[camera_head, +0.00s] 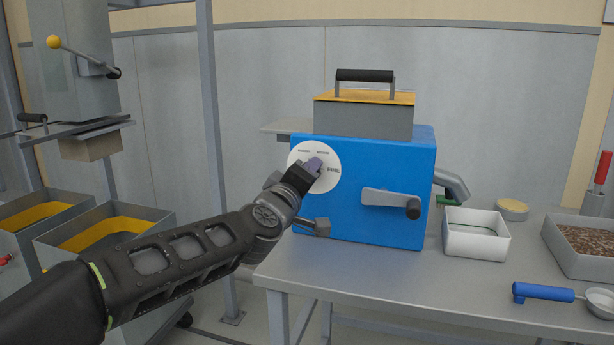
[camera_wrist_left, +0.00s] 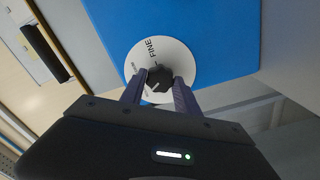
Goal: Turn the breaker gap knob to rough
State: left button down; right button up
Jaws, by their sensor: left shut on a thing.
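A blue machine (camera_head: 375,190) stands on the grey table and carries a round white dial plate (camera_head: 331,178) on its front left. The plate also shows in the left wrist view (camera_wrist_left: 185,62), with the word FINE readable; other labels are too small or blurred to read. A black knob (camera_wrist_left: 158,79) sits at the middle of the plate. My left gripper (camera_head: 314,166) is at the plate, and its two fingers (camera_wrist_left: 158,90) are shut on the knob from both sides. In the head view the gripper hides the knob. The knob's pointer direction is unclear. My right gripper is not in view.
A grey crank (camera_head: 385,199) sticks out from the machine's front, right of the dial. A lidded grey box with a black handle (camera_head: 364,76) tops the machine. A white tray (camera_head: 476,236) and blue-handled scoop (camera_head: 543,292) lie to the right. Bins (camera_head: 97,228) stand left.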

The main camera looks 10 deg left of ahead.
pick_arm(q)
jog(key=c, duration=0.9)
grip_release()
jog(key=shift+s, duration=0.1)
jog(key=s, duration=0.7)
jog(key=shift+s+a+p, duration=0.25)
jog(key=shift+s+p, duration=0.1)
jog(key=shift+p, duration=0.05)
